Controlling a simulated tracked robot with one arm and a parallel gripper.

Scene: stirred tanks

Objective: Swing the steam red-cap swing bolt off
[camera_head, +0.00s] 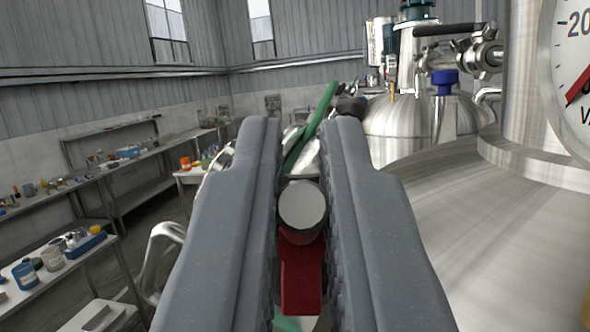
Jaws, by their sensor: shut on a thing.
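My gripper (301,150) fills the middle of the view, its two grey fingers pointing away from me. It is shut on the red-cap swing bolt (302,278), which sits between the ridged inner pads. A round steel end (302,204) shows above the red part of the bolt. The fingers hide the sides of the bolt, and its hinge cannot be made out. I see no label that reads steam.
A green bar (316,122) slants up just beyond the fingertips. A steel vessel (500,230) with a dial gauge (575,75) stands close on the right. Another tank (395,130) with a blue cap (445,78) is behind. Benches (60,268) line the left.

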